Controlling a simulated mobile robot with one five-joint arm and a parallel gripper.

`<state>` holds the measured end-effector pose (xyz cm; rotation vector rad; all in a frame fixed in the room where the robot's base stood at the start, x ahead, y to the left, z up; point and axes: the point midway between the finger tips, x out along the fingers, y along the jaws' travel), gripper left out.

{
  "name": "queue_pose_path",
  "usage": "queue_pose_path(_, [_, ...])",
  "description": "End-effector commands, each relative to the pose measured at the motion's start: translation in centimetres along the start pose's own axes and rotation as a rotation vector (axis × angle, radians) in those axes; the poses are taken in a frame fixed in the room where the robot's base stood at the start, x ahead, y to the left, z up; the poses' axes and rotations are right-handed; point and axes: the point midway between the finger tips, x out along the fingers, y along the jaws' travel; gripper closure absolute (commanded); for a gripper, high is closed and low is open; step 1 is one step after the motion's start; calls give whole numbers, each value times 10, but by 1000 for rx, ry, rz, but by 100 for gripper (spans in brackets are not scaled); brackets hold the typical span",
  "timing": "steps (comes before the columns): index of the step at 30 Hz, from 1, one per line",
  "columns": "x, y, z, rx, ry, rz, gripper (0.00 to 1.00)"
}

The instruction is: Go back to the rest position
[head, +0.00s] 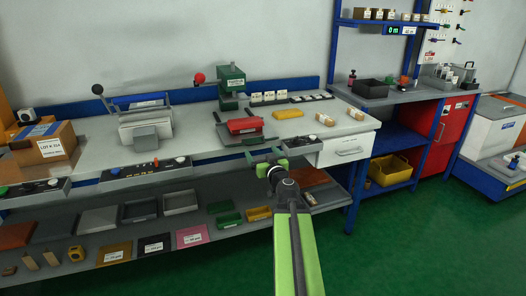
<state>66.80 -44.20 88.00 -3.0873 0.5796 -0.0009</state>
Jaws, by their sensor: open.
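My gripper (266,161) is at the end of my green arm, which reaches up from the bottom middle of the head view. It is in front of the workbench's front edge, near a small control box. The jaws are open, and I see nothing between them. A red tray-like piece (244,126) sits on the bench just behind the gripper, below a green press (232,85) with a red ball handle. The gripper appears apart from both.
The white workbench (200,132) runs across the view, with a cardboard box (45,143) at left. A lower shelf (100,238) holds several trays. A blue shelf unit (395,150) with a yellow bin (388,170) stands at right. Green floor (430,240) is clear at lower right.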

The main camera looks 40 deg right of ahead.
Motion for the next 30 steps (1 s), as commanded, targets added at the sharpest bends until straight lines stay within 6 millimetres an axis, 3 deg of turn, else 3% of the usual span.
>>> queue_pose_path(4, [-9,-4,0,0,0,0,11])
queue_pose_path(17, [-8,-6,0,0,0,-3,11])
queue_pose_path(19, [-6,-15,1,1,-6,-24,11])
queue_pose_path(20, [-5,-24,3,1,-12,-46,11])
queue_pose_path(23, [0,-80,14,7,-61,-174,11])
queue_pose_path(26, [-5,-162,39,15,-172,-358,11])
queue_pose_path(30, [-36,-272,91,14,-420,-588,11])
